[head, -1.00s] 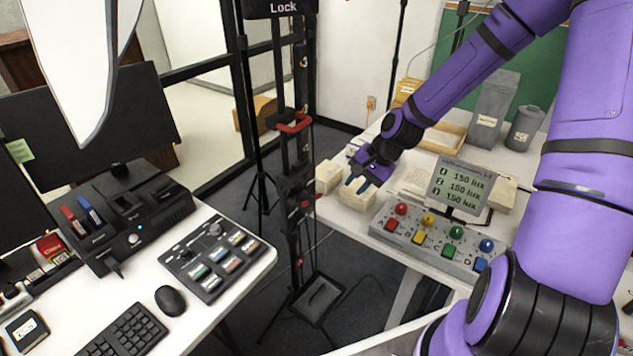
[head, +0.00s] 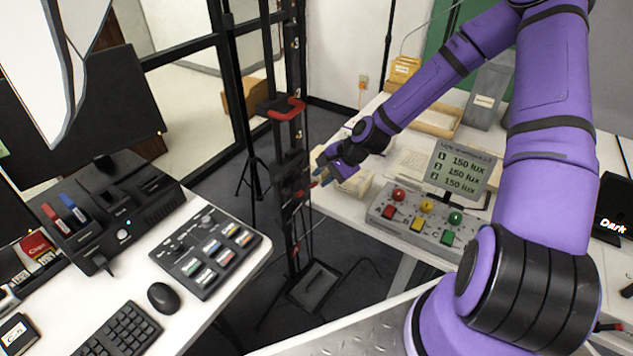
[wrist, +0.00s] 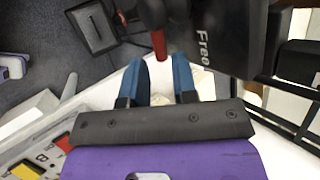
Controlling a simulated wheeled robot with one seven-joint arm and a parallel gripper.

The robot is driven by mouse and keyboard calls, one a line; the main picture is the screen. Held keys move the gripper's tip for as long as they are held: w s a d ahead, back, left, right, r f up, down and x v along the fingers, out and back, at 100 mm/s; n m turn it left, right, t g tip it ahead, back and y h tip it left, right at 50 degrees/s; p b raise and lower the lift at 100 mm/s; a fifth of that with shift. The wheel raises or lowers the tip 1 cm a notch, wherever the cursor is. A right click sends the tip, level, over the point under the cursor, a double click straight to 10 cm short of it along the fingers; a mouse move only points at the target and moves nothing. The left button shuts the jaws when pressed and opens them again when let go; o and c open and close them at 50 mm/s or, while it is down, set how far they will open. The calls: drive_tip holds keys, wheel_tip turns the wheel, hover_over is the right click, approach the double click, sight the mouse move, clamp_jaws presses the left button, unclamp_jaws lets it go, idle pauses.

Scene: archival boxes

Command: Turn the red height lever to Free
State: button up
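The red height lever (wrist: 159,43) shows in the wrist view, its red end pointing down at the gap between my fingertips. A black panel (wrist: 229,40) beside it carries the white word "Free". My gripper (wrist: 158,62) is open, with one blue finger on each side of the lever's end; no contact is visible. In the head view my gripper (head: 319,174) is just right of the black column stand (head: 291,175), at about mid-height. Small red parts show on the stand there, but the lever is hard to make out in that view.
The stand has a red handle (head: 287,108) higher up and a base tray (head: 314,284) on the floor. A desk with a button panel (head: 208,250) is at left. A table with a lux console (head: 428,222) and pale boxes (head: 357,182) is at right.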

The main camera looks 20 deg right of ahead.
sight(313, 184)
drive_tip(key=shift+x, duration=1.65)
clamp_jaws()
drive_tip(key=shift+r, duration=0.1)
drive_tip(key=shift+s+a+r+t+h, duration=0.1)
drive_tip(key=shift+r+t+h, duration=0.15)
drive_tip(key=shift+h, duration=0.35)
drive_tip(key=shift+r+n+t+h, duration=0.25)
drive_tip(key=shift+n+t+h, duration=0.3)
drive_tip(key=shift+h, duration=0.15)
